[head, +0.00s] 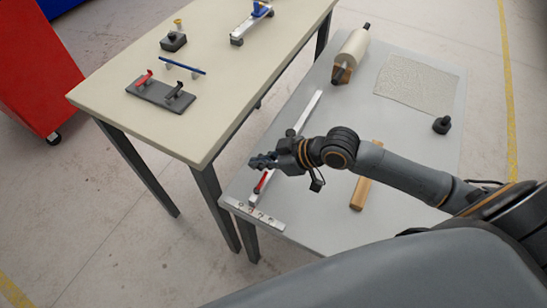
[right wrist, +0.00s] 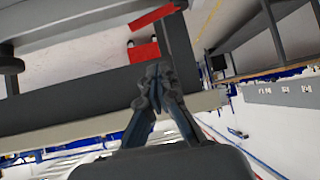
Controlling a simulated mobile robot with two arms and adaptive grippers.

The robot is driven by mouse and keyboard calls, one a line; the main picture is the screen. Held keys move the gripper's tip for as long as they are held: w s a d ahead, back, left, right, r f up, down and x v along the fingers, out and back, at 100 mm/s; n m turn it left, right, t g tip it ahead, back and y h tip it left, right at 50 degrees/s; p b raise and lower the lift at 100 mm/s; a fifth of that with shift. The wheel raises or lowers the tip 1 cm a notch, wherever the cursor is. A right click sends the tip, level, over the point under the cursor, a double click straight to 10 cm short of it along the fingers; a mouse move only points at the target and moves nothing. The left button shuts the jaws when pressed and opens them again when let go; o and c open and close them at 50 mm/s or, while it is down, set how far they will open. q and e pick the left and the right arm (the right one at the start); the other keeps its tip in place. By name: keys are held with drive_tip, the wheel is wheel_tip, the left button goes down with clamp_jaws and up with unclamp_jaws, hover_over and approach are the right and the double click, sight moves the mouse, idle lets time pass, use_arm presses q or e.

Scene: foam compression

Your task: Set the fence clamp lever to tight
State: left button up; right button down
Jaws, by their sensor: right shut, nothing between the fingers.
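The red clamp lever (head: 262,182) sits at the near end of a long pale fence bar (head: 303,115) on the grey table. It lies slanted, close along the bar. A marked metal strip (head: 255,214) lies at the near end of the bar; its markings are too small to read. My right gripper (head: 256,162) is shut and empty, just above and left of the lever in the head view, seemingly apart from it. In the right wrist view the shut fingers (right wrist: 157,80) show; I cannot tell the lever there. My left gripper is not in view.
The grey table (head: 345,110) also holds a roll (head: 351,48), a textured sheet (head: 415,84), a black knob (head: 441,125) and a wooden block (head: 360,193) under my right arm. A beige table (head: 225,100) with clamps and tools stands at left, beside a red cabinet (head: 35,70).

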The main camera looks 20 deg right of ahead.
sight(266, 177)
drive_tip(key=shift+w+a+f, duration=0.25)
drive_tip(key=shift+a+f, duration=0.05)
drive_tip(key=shift+f, duration=0.3)
drive_tip(key=shift+w+a+f, duration=0.25)
drive_tip(key=shift+a+f, duration=0.05)
drive_tip(key=shift+f, duration=0.25)
drive_tip(key=shift+s+d+f, duration=0.55)
drive_tip(key=shift+s+d, duration=0.15)
drive_tip(key=shift+d, duration=0.1)
drive_tip(key=shift+s+d+f, duration=0.1)
drive_tip(key=shift+s+d, duration=0.1)
drive_tip(key=shift+s, duration=0.05)
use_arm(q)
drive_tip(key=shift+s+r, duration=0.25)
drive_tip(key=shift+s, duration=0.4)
use_arm(e)
drive_tip(key=shift+d+f, duration=0.1)
drive_tip(key=shift+f, duration=0.05)
use_arm(q)
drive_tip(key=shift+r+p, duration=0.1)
drive_tip(key=shift+p, duration=0.25)
use_arm(e)
drive_tip(key=shift+s+r+p, duration=0.1)
drive_tip(key=shift+r+p, duration=0.1)
drive_tip(key=shift+p, duration=0.4)
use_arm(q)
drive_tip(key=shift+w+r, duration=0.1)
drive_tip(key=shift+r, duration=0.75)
use_arm(e)
drive_tip(key=shift+m, duration=0.3)
